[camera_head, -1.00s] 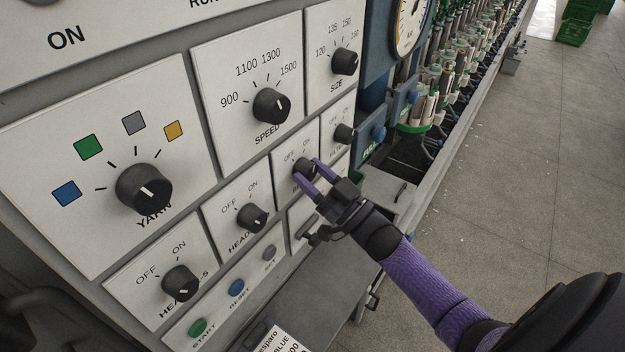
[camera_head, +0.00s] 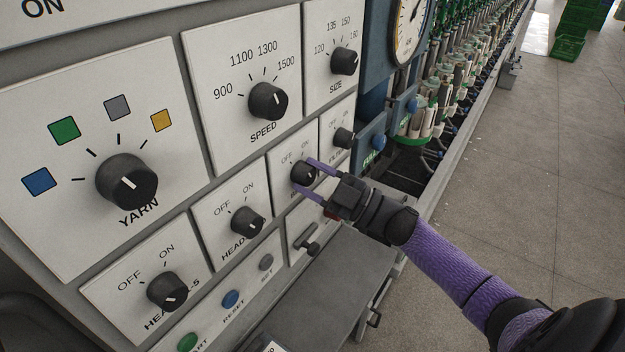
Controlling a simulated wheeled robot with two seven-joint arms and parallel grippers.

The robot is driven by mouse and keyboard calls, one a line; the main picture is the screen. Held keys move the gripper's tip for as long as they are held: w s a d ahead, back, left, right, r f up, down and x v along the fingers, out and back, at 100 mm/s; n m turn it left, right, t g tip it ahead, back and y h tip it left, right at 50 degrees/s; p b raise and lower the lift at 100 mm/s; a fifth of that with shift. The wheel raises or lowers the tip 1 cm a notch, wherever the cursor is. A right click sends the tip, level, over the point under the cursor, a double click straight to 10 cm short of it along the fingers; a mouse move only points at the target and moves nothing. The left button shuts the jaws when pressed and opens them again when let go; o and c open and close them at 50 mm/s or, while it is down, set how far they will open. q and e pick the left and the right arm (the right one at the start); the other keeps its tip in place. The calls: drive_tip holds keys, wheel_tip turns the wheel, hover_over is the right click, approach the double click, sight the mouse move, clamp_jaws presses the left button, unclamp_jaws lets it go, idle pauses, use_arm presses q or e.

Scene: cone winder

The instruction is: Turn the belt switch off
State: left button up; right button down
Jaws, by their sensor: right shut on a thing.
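The belt switch (camera_head: 300,173) is a black round knob on a white plate marked OFF and ON, in the middle of the panel. Its name below is mostly covered, and I cannot clearly read which way its pointer faces. My right gripper (camera_head: 306,175) comes in from the right, with its two purple fingers on either side of this knob, one above and one below, shut on it. My left gripper is not in view.
Similar OFF/ON knobs sit close by, one at the lower left (camera_head: 246,221) and one at the upper right (camera_head: 343,138). The larger speed knob (camera_head: 268,101) is above. A grey ledge (camera_head: 335,275) juts out below the panel. The floor at right is open.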

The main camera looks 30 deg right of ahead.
drive_tip(key=shift+n, duration=0.3)
drive_tip(key=shift+c, duration=0.7)
unclamp_jaws()
drive_tip(key=b+v, duration=0.1)
drive_tip(key=v, duration=0.9)
drive_tip(key=shift+b, duration=0.4)
